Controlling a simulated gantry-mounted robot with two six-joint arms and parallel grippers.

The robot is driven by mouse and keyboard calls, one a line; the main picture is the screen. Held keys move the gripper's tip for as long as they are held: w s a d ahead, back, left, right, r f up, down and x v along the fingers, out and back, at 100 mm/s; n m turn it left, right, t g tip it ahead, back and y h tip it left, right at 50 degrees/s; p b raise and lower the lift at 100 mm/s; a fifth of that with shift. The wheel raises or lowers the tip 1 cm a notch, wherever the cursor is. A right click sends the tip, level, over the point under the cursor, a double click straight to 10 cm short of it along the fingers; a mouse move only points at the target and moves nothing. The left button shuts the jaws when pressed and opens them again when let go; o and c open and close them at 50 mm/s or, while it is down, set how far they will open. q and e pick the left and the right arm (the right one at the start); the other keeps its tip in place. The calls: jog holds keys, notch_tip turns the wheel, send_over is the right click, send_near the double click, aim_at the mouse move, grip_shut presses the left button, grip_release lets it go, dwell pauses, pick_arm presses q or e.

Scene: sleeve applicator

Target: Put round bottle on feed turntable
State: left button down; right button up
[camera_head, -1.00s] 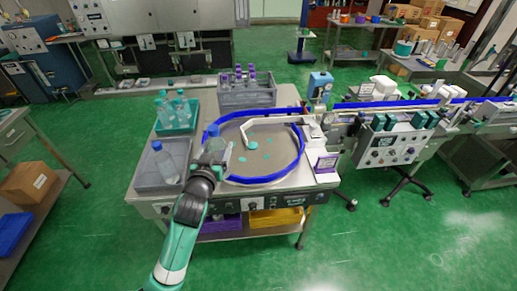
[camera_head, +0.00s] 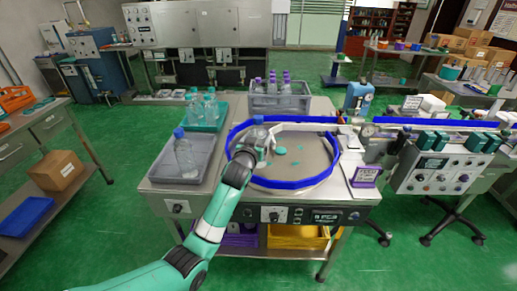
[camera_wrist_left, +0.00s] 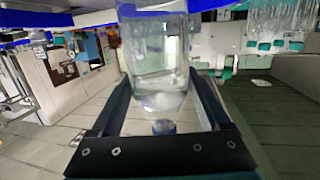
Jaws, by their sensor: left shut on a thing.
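The feed turntable (camera_head: 318,160) is a round grey disc inside a blue guide rail (camera_head: 290,185). My left gripper (camera_head: 252,152) is over its left side and shut on a clear round bottle (camera_wrist_left: 158,75) with a blue cap. In the head view the held bottle (camera_head: 261,135) looks upright, its lower part hidden by the gripper. I cannot tell whether its base touches the disc. In the left wrist view the bottle stands between both fingers, cap end toward the palm side. My right gripper is not in view.
Another blue-capped bottle (camera_head: 184,158) stands in a grey tray (camera_head: 162,168) at the left. A teal tray (camera_head: 218,124) of teal-capped bottles and a grey crate (camera_head: 278,104) of purple-capped bottles are behind. Small teal discs (camera_head: 281,150) lie on the turntable. Its right side is clear.

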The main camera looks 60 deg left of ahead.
pick_arm(q)
jog(key=shift+w+f+b, duration=0.1)
jog(key=shift+f+b, duration=0.65)
jog(key=shift+f, duration=0.85)
jog(key=shift+a+f, duration=0.1)
